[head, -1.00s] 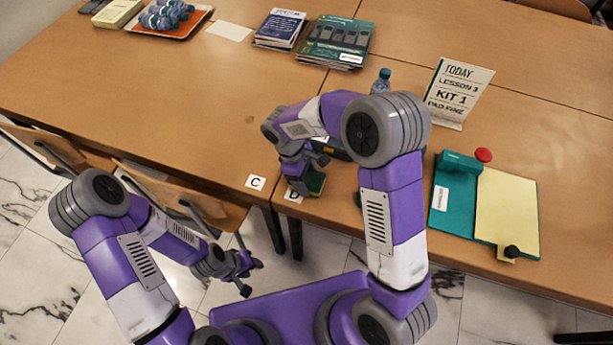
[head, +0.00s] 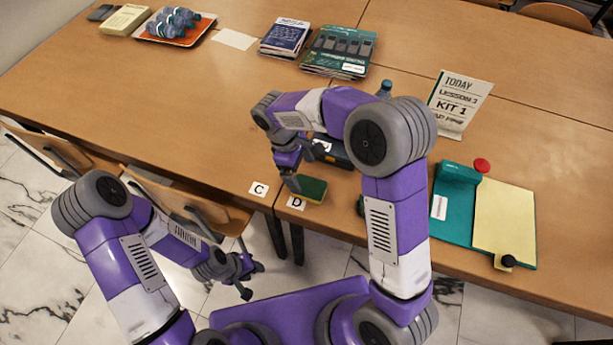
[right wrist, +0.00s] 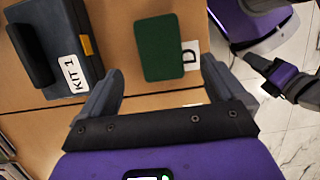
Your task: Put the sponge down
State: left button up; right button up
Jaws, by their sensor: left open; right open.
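The sponge (head: 313,190), with a dark green top and a yellow side, lies flat on the table near its front edge, at the card marked D (head: 296,203). In the right wrist view the sponge (right wrist: 165,48) touches or slightly overlaps the card (right wrist: 190,56). My right gripper (head: 303,168) is open and empty, just above and behind the sponge. Its two fingers (right wrist: 162,90) stand apart in the wrist view, with the sponge beyond them. My left gripper (head: 247,275) is open and empty, low in front of the table, over the floor.
A dark box labelled KIT 1 (right wrist: 58,50) stands near the sponge; my right arm partly hides it in the head view (head: 335,153). The card marked C (head: 258,189) lies left of D. A teal board with a yellow pad (head: 505,215) is at right. The table's left middle is clear.

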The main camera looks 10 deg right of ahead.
jog(key=p+v, duration=0.1)
jog(key=v, duration=0.3)
jog(key=shift+r, duration=0.2)
dwell(0.3)
